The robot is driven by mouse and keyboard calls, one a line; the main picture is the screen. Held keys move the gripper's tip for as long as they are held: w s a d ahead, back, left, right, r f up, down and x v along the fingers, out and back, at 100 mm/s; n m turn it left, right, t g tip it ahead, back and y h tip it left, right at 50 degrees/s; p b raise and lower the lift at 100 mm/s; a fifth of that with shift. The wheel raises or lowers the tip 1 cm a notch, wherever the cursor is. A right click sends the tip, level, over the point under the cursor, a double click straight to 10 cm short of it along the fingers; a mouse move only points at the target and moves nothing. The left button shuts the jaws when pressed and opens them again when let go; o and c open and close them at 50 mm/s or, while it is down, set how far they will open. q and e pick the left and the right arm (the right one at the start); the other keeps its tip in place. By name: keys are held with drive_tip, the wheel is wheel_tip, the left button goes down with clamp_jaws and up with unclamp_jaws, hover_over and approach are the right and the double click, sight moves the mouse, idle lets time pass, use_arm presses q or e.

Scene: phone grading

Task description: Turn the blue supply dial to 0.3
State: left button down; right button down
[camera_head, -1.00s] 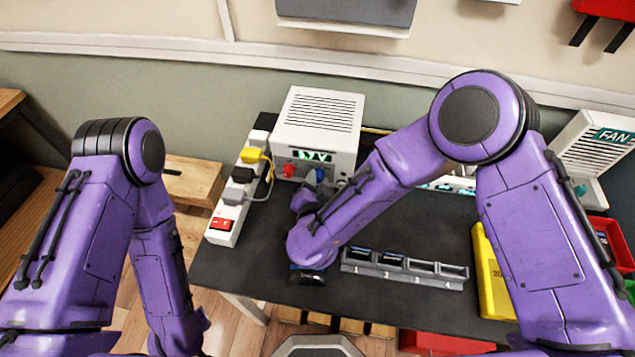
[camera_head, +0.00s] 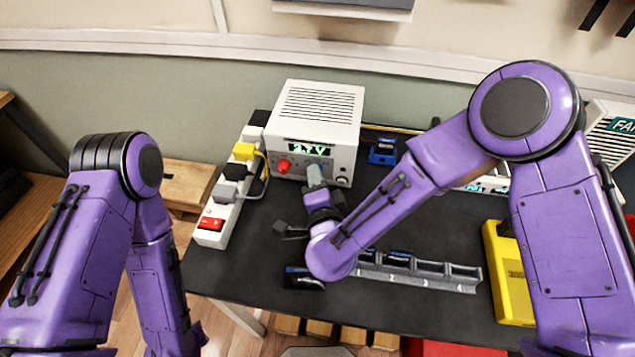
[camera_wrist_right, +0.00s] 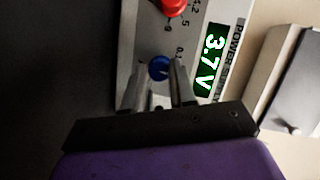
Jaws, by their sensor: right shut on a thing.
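The power supply (camera_head: 318,115) is a white box with a vented top at the back of the dark table. Its green display (camera_head: 309,149) reads 3.7 V in the right wrist view (camera_wrist_right: 211,62). The blue dial (camera_wrist_right: 158,67) sits between the fingertips of my right gripper (camera_wrist_right: 157,84), which is shut on it. A pale pointer mark shows on the dial, but its exact setting is too small to read. In the head view my right gripper (camera_head: 315,175) hides the blue dial. The red dial (camera_head: 284,165) is beside it. My left gripper is out of view.
A white power strip (camera_head: 224,205) with plugs and a red switch is left of the supply. A slotted grey rack (camera_head: 430,277), a dark phone-like object (camera_head: 303,279) and a yellow case (camera_head: 507,270) are nearer. A blue item (camera_head: 382,152) lies right of the supply.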

drive_tip(key=shift+f, duration=0.1)
idle(0.4)
drive_tip(key=c, duration=0.9)
unclamp_jaws()
drive_tip(key=shift+s, duration=0.1)
drive_tip(key=b+v, duration=0.2)
drive_tip(key=v, duration=0.7)
drive_tip(key=shift+s, duration=0.3)
drive_tip(key=shift+s+d, duration=0.15)
drive_tip(key=shift+s, duration=0.3)
